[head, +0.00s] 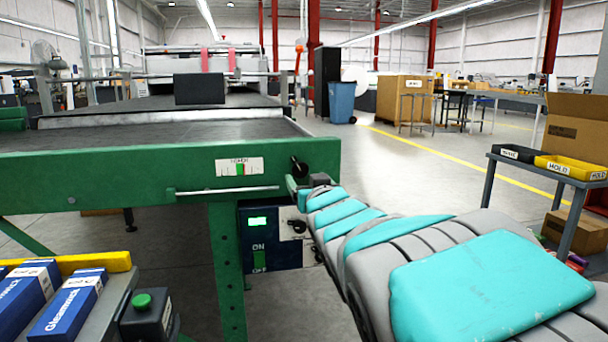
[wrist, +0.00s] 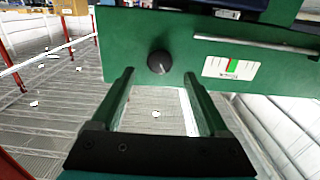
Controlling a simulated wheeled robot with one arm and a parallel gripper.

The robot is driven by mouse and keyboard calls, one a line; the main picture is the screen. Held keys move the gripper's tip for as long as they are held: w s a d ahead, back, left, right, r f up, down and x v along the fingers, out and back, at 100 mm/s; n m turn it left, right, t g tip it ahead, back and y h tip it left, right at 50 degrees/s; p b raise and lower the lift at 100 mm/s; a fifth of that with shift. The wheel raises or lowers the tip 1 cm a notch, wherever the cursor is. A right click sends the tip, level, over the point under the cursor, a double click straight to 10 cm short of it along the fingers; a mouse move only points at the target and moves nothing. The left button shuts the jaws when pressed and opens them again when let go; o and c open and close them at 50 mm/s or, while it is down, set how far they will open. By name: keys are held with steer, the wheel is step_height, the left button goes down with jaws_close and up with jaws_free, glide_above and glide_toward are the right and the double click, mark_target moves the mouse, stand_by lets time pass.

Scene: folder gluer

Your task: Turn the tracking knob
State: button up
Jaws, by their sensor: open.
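A round black knob (head: 299,166) sits at the right end of the green machine beam (head: 120,179). In the wrist view the knob (wrist: 158,62) shows ahead, between and just beyond the fingertips. A white scale plate (head: 239,167) with a green mark is beside the knob on the same beam; its lettering is too small to read surely. My gripper (wrist: 158,74) is open and empty, its green fingers spread either side of the knob's line, apart from it. In the head view my gripper (head: 298,190) is just below the knob, partly hidden by my arm.
A metal bar (head: 227,191) runs along the beam below the scale. Under the beam hangs a dark control box (head: 268,252) with a lit green display and a switch. A green-button box (head: 143,301) and blue cartons (head: 66,309) stand at lower left.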

mark_target(301, 172)
steer(key=shift+x, duration=3.15)
steer(key=shift+f, duration=0.1)
jaws_close()
